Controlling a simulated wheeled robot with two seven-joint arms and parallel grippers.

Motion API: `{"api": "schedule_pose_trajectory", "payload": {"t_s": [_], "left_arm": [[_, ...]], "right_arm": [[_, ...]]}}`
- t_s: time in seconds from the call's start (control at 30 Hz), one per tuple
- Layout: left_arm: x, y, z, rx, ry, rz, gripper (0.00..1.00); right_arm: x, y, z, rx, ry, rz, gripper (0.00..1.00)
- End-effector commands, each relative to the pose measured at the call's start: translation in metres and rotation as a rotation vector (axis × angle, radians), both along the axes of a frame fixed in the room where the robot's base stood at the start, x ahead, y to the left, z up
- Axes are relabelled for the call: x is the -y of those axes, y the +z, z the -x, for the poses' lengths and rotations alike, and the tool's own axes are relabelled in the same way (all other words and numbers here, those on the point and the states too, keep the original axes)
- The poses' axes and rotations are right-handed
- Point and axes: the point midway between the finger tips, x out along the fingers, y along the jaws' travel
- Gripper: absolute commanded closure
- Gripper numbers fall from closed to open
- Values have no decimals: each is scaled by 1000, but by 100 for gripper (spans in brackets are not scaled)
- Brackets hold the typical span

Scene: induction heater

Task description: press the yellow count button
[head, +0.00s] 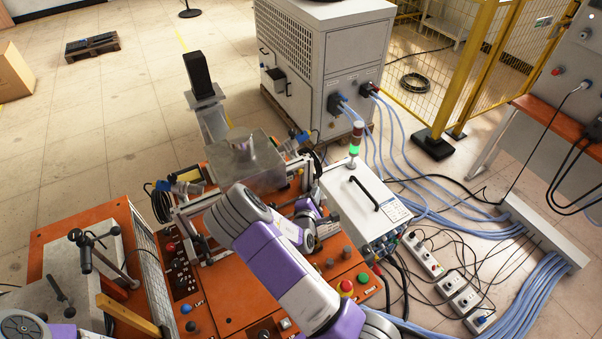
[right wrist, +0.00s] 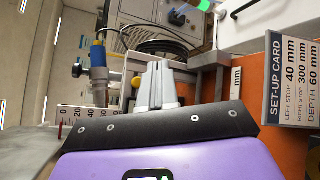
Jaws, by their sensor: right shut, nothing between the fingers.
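My right gripper (head: 316,232) is over the back right of the panel, partly hidden behind my purple arm. In the right wrist view its fingers (right wrist: 157,84) are together and empty, with a ruler and the set-up card nearby. My left gripper is not in view.
A metal block (head: 265,172) stands behind my arm. A white box with a handle (head: 362,205) and a lit green signal lamp (head: 354,150) are to the right. A set-up card (right wrist: 290,85) stands at the wrist view's right. Blue hoses and cables cover the right floor.

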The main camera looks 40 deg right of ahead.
Motion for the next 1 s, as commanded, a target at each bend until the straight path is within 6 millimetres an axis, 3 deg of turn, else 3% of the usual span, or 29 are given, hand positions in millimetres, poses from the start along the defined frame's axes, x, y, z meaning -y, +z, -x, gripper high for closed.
{"api": "schedule_pose_trajectory", "payload": {"t_s": [0.2, 0.43, 1.0], "left_arm": [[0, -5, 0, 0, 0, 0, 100], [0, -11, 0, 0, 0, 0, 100], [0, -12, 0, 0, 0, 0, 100]], "right_arm": [[3, 0, -33, 4, 1, -2, 100], [6, -1, -56, 2, 2, 0, 100], [7, 0, -64, 0, 2, 1, 100]]}}
